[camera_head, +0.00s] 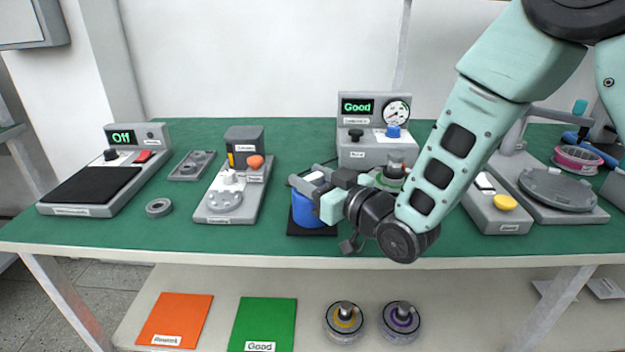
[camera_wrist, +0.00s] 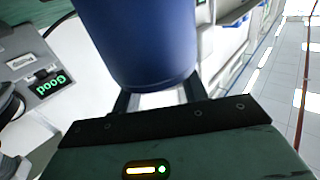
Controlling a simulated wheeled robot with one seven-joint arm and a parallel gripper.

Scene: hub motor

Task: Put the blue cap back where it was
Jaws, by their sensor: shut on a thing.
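The blue cap (camera_head: 307,213) is a blue cylinder at the front middle of the green bench, and it fills the upper middle of the wrist view (camera_wrist: 140,45). My gripper (camera_head: 312,179) reaches it from the right and is shut on it; in the wrist view the dark fingers (camera_wrist: 158,97) lie on either side of it. A black square pad (camera_head: 312,231) shows under and around the cap. I cannot tell whether the cap touches the pad or hangs just above it. My gripper hides part of the cap's top and right side.
A grey test unit (camera_head: 368,154) reading "Good", with a gauge and small blue knob, stands behind my gripper. A grey fixture (camera_head: 236,200) stands to the left, with a grey ring (camera_head: 158,207) beyond. A yellow-button unit (camera_head: 497,207) is on the right. Green bench shows between them.

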